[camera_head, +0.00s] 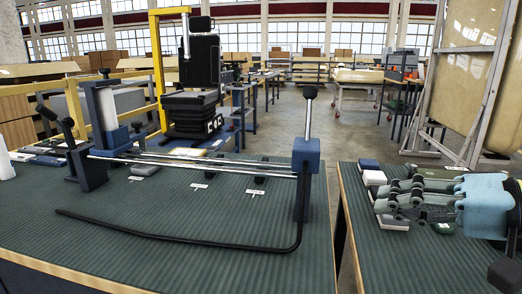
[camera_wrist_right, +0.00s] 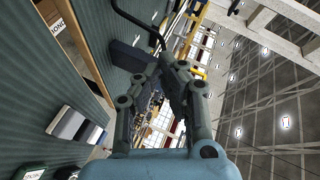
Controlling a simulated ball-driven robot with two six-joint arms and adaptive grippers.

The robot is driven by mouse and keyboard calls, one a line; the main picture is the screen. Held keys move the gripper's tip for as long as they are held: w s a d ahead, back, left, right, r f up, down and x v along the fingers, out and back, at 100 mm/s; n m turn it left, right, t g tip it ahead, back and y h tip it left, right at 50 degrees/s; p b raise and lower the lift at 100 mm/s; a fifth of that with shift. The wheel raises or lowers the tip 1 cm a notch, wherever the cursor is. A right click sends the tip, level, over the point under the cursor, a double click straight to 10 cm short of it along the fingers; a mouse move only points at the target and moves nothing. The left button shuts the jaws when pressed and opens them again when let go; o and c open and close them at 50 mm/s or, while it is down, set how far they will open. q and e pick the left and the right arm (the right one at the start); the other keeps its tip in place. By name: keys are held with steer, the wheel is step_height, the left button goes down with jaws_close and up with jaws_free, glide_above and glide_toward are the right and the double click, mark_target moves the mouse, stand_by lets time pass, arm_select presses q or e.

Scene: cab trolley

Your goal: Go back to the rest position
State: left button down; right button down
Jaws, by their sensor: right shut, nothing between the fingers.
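My right gripper (camera_head: 384,200) is at the right of the head view, with a light blue body and grey-green linked fingers. It is over the green ribbed top of the right table (camera_head: 385,262), with its fingers pointing left. In the right wrist view my right gripper (camera_wrist_right: 168,68) has its fingertips close together, shut with nothing held. My left gripper is in neither view.
On the left table (camera_head: 150,265) stand a blue post with a black-knobbed lever (camera_head: 308,110), long metal rods and a bent black bar (camera_head: 180,237). Small blocks (camera_head: 374,178) lie by my right gripper. A gap separates the tables. A black seat (camera_head: 200,60) stands behind.

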steer(key=s+f, duration=0.1)
steer(key=f, duration=0.1)
steer(key=s+f+n+g+h, duration=0.1)
steer(key=s+f, duration=0.1)
steer(key=s+a+f+h, duration=0.1)
steer(key=f, duration=0.1)
steer(key=shift+s+a+f+n, duration=0.1)
steer(key=shift+s+n, duration=0.15)
steer(key=shift+n, duration=0.15)
steer(key=s+d+f+n+g+h, duration=0.1)
steer(key=s+d+f+h, duration=0.2)
steer(key=s, duration=0.3)
steer(key=s+d+f+n+g+h, duration=0.1)
steer(key=s+d+f+g+h, duration=0.1)
steer(key=s+d+f+h, duration=0.3)
steer(key=s+d+f+g+h, duration=0.1)
steer(key=s+f+h, duration=0.1)
steer(key=s, duration=0.5)
step_height(320, 180, down, 26)
steer(key=s+d+g, duration=0.2)
steer(key=s+d, duration=0.1)
steer(key=s+d+f+g, duration=0.1)
steer(key=s+f, duration=1.5)
steer(key=s, duration=0.2)
steer(key=shift+s, duration=0.15)
